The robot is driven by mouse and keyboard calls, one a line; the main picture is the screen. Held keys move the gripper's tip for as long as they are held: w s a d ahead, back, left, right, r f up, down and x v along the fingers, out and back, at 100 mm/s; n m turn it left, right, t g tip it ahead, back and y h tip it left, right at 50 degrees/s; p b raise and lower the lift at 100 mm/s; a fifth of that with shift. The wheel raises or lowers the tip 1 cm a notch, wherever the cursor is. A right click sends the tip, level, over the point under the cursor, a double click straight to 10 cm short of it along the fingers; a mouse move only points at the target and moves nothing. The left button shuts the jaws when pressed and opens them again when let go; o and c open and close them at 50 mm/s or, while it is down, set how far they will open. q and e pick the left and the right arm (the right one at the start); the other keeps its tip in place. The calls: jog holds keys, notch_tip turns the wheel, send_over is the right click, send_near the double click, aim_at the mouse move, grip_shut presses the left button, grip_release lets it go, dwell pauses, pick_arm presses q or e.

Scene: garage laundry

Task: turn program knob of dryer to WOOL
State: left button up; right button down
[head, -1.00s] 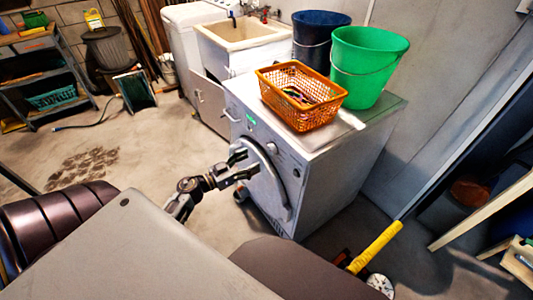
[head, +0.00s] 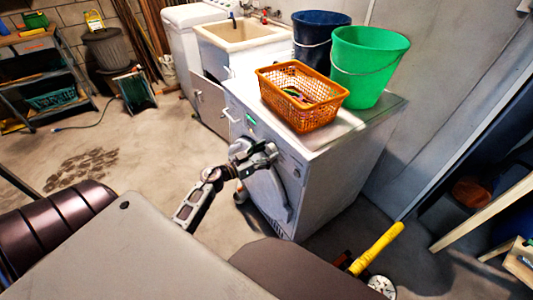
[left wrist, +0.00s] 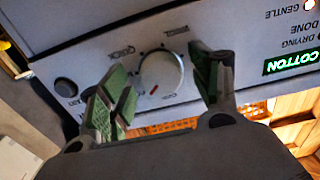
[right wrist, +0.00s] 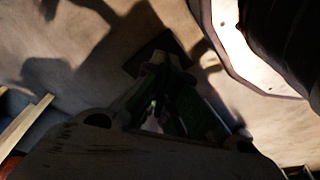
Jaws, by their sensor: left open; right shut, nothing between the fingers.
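The white dryer (head: 335,185) stands in the middle of the head view, its front panel facing my left arm. In the left wrist view its round white program knob (left wrist: 160,77) has a red mark and lies between the two fingers. My left gripper (left wrist: 158,90) is open, with one green-padded finger on each side of the knob; I cannot tell whether they touch it. A green display (left wrist: 292,63) reads COTTON, upside down. In the head view my left gripper (head: 262,153) hides the knob. My right gripper (right wrist: 160,105) is shut and empty, in a dark view of the floor.
An orange basket (head: 300,112), a green bucket (head: 368,75) and a dark blue bucket (head: 312,48) stand on the dryer. A sink (head: 240,40) is behind it. A yellow-handled tool (head: 375,250) is on the floor at the right.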

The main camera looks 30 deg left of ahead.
dwell(0.3)
pick_arm(q)
jog(key=c, duration=1)
jog(key=shift+c, duration=0.2)
